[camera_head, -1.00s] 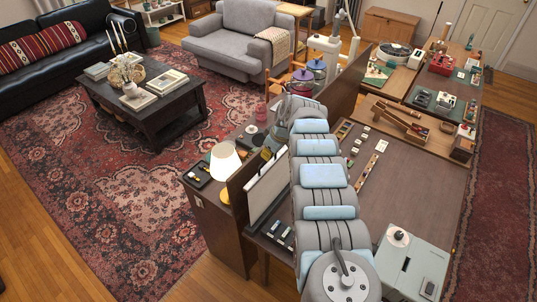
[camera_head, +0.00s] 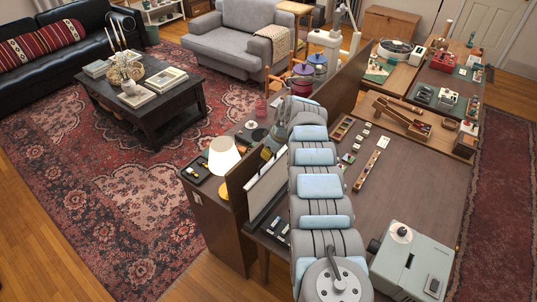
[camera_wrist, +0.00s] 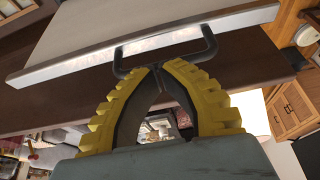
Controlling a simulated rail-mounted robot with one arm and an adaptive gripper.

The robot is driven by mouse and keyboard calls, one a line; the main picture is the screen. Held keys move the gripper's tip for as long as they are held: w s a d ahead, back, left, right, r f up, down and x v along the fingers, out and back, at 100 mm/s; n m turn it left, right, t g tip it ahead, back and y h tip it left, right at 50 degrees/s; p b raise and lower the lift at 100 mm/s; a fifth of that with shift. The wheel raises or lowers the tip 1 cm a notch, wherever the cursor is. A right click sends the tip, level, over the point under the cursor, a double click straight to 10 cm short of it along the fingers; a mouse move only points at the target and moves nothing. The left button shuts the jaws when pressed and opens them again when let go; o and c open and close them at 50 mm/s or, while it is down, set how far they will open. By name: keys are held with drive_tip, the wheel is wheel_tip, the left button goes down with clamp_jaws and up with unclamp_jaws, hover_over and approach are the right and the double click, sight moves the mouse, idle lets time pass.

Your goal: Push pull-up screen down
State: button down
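The pull-up screen (camera_head: 266,189) is a pale upright panel behind my arm in the head view, partly hidden by it. In the wrist view the screen (camera_wrist: 150,28) is a grey sheet with a white edge bar and a black bracket handle (camera_wrist: 206,47). My gripper (camera_wrist: 156,68) has yellow ribbed fingers. Their tips come together at the bar of the handle and appear shut on it. In the head view, only a small yellow bit of my gripper shows beside the arm, near the screen's top.
A dark wooden partition (camera_head: 237,188) stands beside the screen. A lit lamp (camera_head: 224,157) is close to its left. The brown table (camera_head: 410,185) carries small blocks and a grey-green machine (camera_head: 411,262) at right. A coffee table (camera_head: 160,127) stands farther left.

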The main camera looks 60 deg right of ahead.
wheel_tip(320, 180, down, 23)
drive_tip(key=b, duration=2.3)
drive_tip(key=p+v, duration=0.4)
drive_tip(key=v, duration=1)
drive_tip(key=shift+w, duration=0.35)
drive_tip(key=shift+d+r, duration=0.1)
drive_tip(key=shift+r, duration=0.05)
